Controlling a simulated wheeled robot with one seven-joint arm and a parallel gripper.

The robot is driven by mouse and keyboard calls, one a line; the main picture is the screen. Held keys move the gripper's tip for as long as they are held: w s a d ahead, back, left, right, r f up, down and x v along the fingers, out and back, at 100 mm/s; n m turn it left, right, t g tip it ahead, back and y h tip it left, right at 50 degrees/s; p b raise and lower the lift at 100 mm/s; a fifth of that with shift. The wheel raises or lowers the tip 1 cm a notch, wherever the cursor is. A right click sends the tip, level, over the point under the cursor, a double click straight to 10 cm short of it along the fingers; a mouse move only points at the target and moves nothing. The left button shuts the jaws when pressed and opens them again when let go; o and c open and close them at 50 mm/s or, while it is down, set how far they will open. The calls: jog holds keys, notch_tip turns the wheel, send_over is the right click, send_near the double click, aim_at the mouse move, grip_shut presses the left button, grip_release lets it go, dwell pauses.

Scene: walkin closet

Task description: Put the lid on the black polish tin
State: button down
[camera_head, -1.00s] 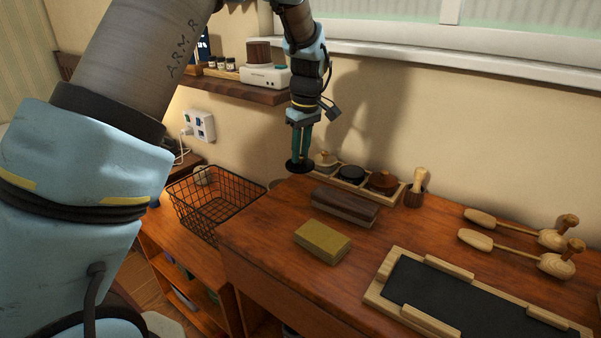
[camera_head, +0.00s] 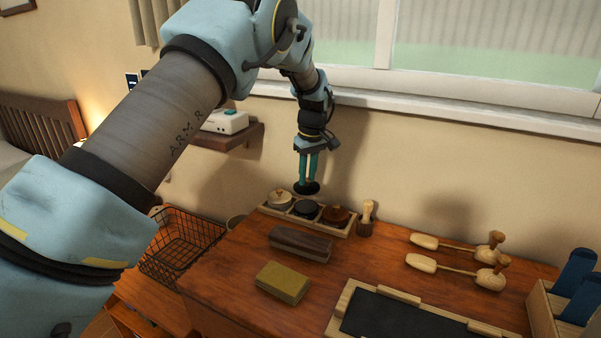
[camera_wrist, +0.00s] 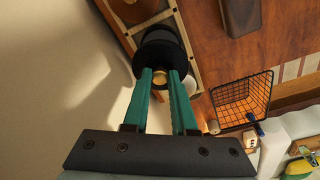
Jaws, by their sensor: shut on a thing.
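My gripper (camera_head: 308,181) is shut on the black lid (camera_head: 306,188), a dark disc held level below the teal fingers. In the wrist view, the fingertips (camera_wrist: 159,76) pinch the lid's small brass-coloured knob, and the lid (camera_wrist: 160,50) hides what lies beneath it. The black polish tin (camera_head: 306,210) sits in the middle compartment of a light wooden tray (camera_head: 350,232) at the back of the bench. The lid is just above and behind the tin in the head view, with a small gap visible.
A pale knobbed tin (camera_head: 279,199) and a brown knobbed tin (camera_head: 337,215) flank the black tin. A brush in a holder (camera_head: 366,222) stands right of the tray. A dark brush block (camera_head: 301,243) and yellow block (camera_head: 283,282) lie in front.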

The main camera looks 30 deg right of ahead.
aim_at(308, 185)
jog(key=shift+f+b, duration=1.5)
jog(key=shift+f, duration=1.4)
jog(key=shift+f, duration=0.15)
dwell(0.4)
jog(key=shift+c, duration=0.8)
grip_release()
jog(key=shift+r+p, duration=2.3)
jog(key=shift+r, duration=1.25)
grip_shut()
